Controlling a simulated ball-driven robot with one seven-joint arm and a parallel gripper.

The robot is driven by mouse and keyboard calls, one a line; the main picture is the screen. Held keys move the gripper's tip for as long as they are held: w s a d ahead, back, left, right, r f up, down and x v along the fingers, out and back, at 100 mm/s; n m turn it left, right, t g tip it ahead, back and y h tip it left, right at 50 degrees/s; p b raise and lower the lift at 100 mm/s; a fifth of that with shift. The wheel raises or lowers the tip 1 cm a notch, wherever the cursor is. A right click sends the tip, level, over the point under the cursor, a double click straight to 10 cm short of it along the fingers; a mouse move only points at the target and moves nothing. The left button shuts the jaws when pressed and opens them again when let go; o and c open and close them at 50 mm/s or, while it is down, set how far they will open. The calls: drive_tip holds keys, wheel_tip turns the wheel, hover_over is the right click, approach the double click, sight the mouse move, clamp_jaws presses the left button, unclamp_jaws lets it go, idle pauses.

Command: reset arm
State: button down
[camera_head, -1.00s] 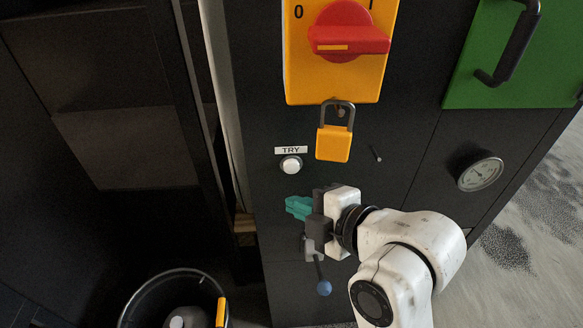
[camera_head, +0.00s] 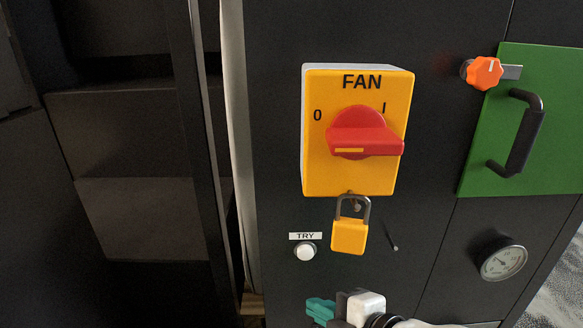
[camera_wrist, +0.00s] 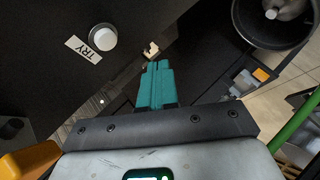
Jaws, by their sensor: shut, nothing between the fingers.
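My gripper (camera_head: 320,308) shows at the bottom edge of the head view, in front of the black cabinet below the TRY button. Its teal fingers are shut together with nothing between them; they also show in the wrist view (camera_wrist: 157,82). Most of my arm is cut off by the lower picture edge. The fingers appear apart from the white TRY button (camera_head: 305,252), which also shows in the wrist view (camera_wrist: 103,37).
A yellow FAN switch box (camera_head: 318,180) with a red knob (camera_head: 362,132) is on the cabinet. A yellow padlock (camera_head: 349,236) hangs below it. A green door (camera_head: 555,150), an orange knob (camera_head: 483,72) and a gauge (camera_head: 503,259) are right. A black bucket (camera_wrist: 243,35) shows in the wrist view.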

drive_tip(key=s+d+f+m+g+h, duration=0.2)
drive_tip(key=s+d+f+m+h, duration=0.1)
drive_tip(key=s+d+f+m, duration=0.4)
drive_tip(key=s+d+f+m+g+h, duration=0.25)
drive_tip(key=d+f+m, duration=0.2)
drive_tip(key=f, duration=0.45)
drive_tip(key=s+d+f+m+g+h, duration=0.1)
drive_tip(key=s+d+f+m, duration=0.3)
drive_tip(key=s, duration=0.4)
drive_tip(key=s+d+f+m+g+h, duration=0.1)
drive_tip(key=s+d+f+m+g, duration=0.2)
drive_tip(key=s, duration=0.6)
drive_tip(key=d+f+m, duration=0.2)
drive_tip(key=d+m, duration=0.1)
drive_tip(key=shift+d+h, duration=0.2)
drive_tip(key=shift+h, duration=0.15)
